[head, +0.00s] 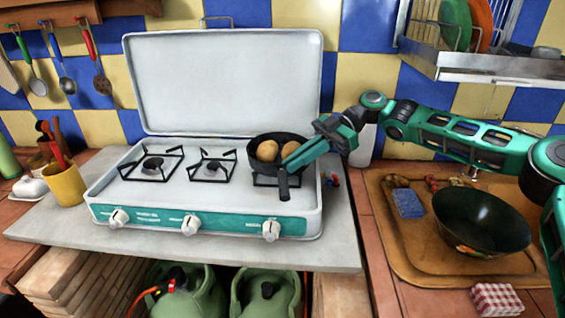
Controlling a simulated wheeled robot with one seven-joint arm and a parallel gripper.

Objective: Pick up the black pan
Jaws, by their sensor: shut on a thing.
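The black pan (259,167) is on the right burner of the white camping stove (105,190). Two brown, rounded, egg- or potato-like things (267,151) lie in it. The pan's dark handle (284,186) points toward the front edge of the stove. My gripper (290,165) reaches in from the right, with its teal fingers low at the pan's front right side, by the base of the handle. It is shut on the pan. The exact contact is partly hidden by the fingers. I cannot tell whether the pan is clear of the burner grate.
The stove's raised lid (225,80) stands behind the pan. A dark bowl (480,220) and a blue sponge (408,204) are on a wooden board (400,245) at right. A yellow cup (66,186) with utensils stands at left. A dish rack (490,70) hangs upper right.

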